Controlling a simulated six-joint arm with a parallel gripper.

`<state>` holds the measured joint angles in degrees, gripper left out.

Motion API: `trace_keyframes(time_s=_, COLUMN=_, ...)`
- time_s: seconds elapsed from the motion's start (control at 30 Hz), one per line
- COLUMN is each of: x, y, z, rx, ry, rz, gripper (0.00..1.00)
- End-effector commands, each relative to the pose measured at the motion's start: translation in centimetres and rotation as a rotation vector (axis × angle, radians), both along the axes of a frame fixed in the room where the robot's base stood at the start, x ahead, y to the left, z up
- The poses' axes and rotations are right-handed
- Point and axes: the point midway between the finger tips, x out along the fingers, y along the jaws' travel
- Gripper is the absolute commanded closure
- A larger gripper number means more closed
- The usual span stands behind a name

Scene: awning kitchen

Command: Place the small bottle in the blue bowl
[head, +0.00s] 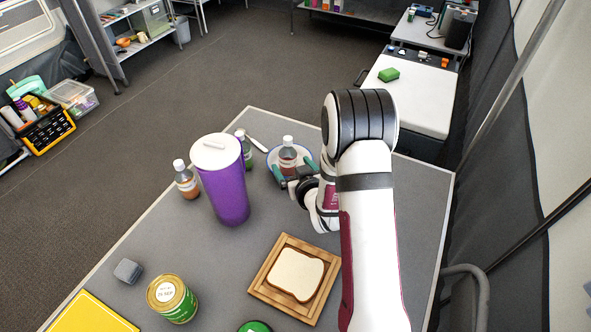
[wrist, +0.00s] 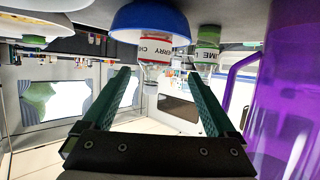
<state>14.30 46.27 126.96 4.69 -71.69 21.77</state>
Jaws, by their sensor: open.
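A small bottle with a white cap and reddish contents (head: 288,157) stands upright in the blue bowl (head: 271,158). In the wrist view, which is upside down, the bottle's cherry label (wrist: 155,40) shows past the rim of the blue bowl (wrist: 150,17). My gripper (head: 292,168) is open at the near side of the bowl, its green fingers pointing at the bottle. In the wrist view the bottle appears between the fingertips (wrist: 157,74), with gaps on both sides. I cannot tell how far the tips reach around it.
A green-labelled lime bottle (head: 245,152) stands left of the bowl. A tall purple pitcher (head: 225,193) and another reddish bottle (head: 187,182) stand farther left. Bread lies on a wooden board (head: 263,287) in front. A can (head: 173,299) and a grey block (head: 127,271) are at the front left.

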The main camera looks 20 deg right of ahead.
Motion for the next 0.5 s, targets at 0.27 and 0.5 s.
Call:
trace_keyframes(time_s=0.27, x=-2.7, y=0.0, z=1.1, rx=0.0, ry=-0.001, rz=0.0, gripper=0.08)
trace_keyframes(time_s=0.5, x=-4.6, y=0.0, z=4.1, rx=0.047, ry=0.197, rz=-0.1, gripper=0.08)
